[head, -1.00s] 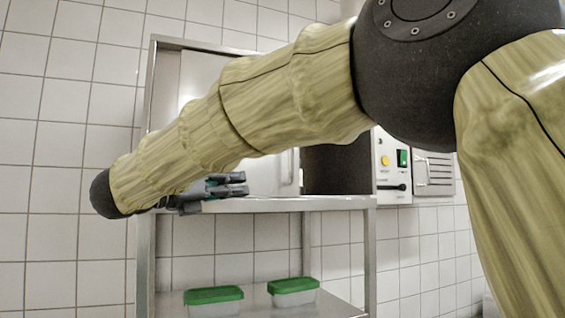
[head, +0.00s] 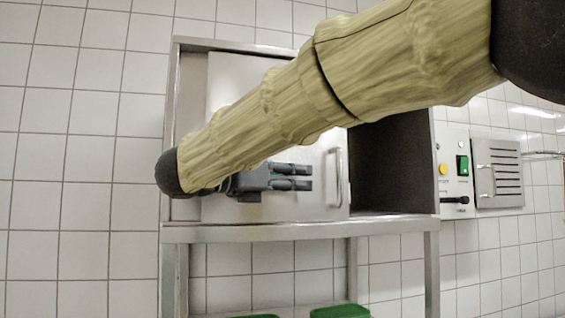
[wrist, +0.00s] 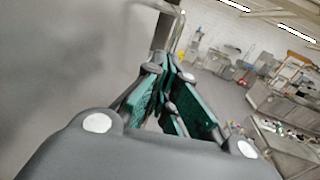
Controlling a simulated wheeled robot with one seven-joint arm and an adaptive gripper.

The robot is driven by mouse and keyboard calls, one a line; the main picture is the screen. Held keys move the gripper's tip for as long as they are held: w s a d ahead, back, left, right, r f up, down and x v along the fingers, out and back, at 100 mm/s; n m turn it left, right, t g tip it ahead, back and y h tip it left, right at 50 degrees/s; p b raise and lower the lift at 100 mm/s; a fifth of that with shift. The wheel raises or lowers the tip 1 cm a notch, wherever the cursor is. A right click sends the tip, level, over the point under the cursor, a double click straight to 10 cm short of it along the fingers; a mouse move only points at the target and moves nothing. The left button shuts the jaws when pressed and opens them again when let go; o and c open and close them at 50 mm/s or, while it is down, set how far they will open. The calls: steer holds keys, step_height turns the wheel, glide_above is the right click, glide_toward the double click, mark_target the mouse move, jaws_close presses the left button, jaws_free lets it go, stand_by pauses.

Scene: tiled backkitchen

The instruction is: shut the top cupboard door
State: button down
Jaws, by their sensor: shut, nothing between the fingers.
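The top cupboard (head: 190,233) is a steel box against the tiled wall. Its pale grey door (head: 235,80) covers the left and middle of the front, and a dark opening shows to the right of it, so the door stands open. An upright bar handle (head: 338,177) is near the door's right edge. My gripper (head: 311,178) is shut and empty, in front of the door's lower part, left of the handle and pointing right. I cannot tell whether it touches the door. In the wrist view, my fingers (wrist: 172,75) are beside a grey surface, probably the door (wrist: 65,65).
A control panel (head: 455,145) with yellow and green switches and a vented box (head: 498,170) are right of the cupboard. Green-lidded tubs (head: 340,311) sit below. The wrist view shows open floor (wrist: 220,95) and kitchen counters (wrist: 285,105) beyond.

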mark_target(326, 176)
steer(key=p+x, duration=0.2)
steer(key=x, duration=0.1)
steer(key=p+x, duration=0.2)
steer(key=shift+s+d+r, duration=0.25)
steer(key=shift+s+r, duration=0.05)
steer(key=shift+r, duration=0.05)
steer(key=shift+s+d, duration=0.2)
steer(key=shift+s, duration=0.15)
steer(key=shift+w, duration=0.35)
steer(key=shift+f, duration=0.1)
steer(key=shift+d, duration=0.1)
